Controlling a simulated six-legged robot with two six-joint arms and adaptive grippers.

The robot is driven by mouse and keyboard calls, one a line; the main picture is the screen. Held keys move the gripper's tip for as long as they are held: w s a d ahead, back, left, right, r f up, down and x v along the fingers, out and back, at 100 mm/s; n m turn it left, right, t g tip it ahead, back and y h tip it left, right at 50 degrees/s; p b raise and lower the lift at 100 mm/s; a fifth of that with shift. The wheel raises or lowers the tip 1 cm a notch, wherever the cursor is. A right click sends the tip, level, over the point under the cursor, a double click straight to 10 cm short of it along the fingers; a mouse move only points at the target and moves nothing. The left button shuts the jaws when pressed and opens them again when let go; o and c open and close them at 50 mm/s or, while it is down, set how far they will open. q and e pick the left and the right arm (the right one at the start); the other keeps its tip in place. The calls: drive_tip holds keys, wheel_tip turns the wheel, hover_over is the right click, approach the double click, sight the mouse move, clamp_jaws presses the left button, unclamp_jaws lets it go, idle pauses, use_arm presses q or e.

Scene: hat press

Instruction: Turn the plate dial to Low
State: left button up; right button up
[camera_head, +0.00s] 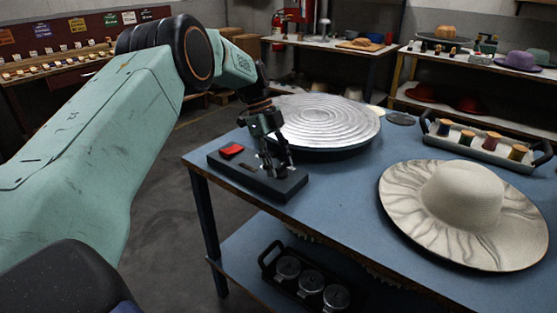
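The dark control box (222,166) lies at the near left corner of the blue table, with a red rocker or button (232,150) on its left part. My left gripper (276,168) points down over the right part of this box, its fingertips at or just above the top face. The plate dial is not distinguishable; the gripper covers the spot beneath it. Whether the fingers touch or hold anything cannot be told. The round ridged metal plate (325,118) is just behind the box and gripper. My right gripper is not in view.
A cream wide-brimmed hat (465,200) lies on the blue table (345,185) at right. A tray (485,148) of thread spools stands behind it. The table is bare between box and hat. A caddy with metal canisters (310,283) sits on the lower shelf.

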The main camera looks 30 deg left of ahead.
use_arm(q)
drive_tip(key=shift+o, duration=0.6)
drive_tip(key=shift+r, duration=0.2)
drive_tip(key=shift+w+r, duration=0.1)
drive_tip(key=shift+r, duration=0.05)
drive_tip(key=v, duration=1.1)
drive_tip(key=shift+a+r, duration=0.15)
drive_tip(key=shift+r, duration=0.2)
